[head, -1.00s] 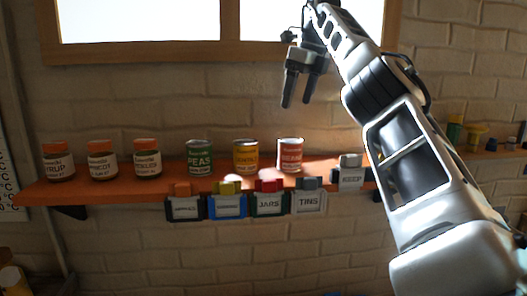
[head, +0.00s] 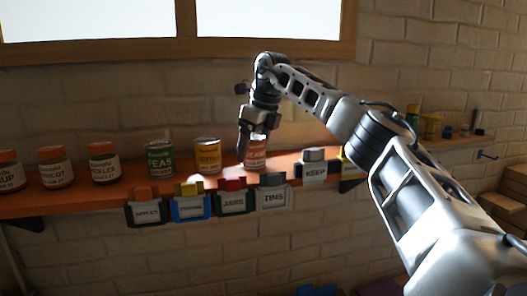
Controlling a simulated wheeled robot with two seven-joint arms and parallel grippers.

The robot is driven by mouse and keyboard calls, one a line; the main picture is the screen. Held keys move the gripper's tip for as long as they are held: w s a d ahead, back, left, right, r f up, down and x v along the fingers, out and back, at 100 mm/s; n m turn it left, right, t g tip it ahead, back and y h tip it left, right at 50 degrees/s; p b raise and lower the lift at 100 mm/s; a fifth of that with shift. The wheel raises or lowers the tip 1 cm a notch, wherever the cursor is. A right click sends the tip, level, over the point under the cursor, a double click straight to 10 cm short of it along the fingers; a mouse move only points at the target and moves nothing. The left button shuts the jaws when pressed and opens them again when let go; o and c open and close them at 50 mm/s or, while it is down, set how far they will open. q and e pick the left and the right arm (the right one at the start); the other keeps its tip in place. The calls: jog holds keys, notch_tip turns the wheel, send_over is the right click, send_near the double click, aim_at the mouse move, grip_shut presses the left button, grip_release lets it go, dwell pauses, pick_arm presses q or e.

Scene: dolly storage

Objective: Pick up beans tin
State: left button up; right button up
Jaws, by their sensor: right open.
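The beans tin (head: 255,156), with a red and white label, stands upright on the orange wall shelf. My right gripper (head: 254,143) points down over it, with its open fingers at the tin's upper part. One finger hangs along the tin's left side, and the gripper hides the tin's top. I cannot tell whether the fingers touch it. My left gripper is not in view.
On the shelf (head: 75,199), a yellow-labelled tin (head: 207,156) and a peas tin (head: 160,159) stand to the left, then several jars (head: 104,163). Labelled clips, including TINS (head: 273,195) and KEEP (head: 314,168), hang along the front edge. A window is above.

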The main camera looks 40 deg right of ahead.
jog(key=shift+x, duration=0.85)
jog(key=shift+w+r, duration=0.1)
jog(key=shift+c, duration=1.2)
jog(key=c, duration=1)
jog(key=shift+r, duration=0.15)
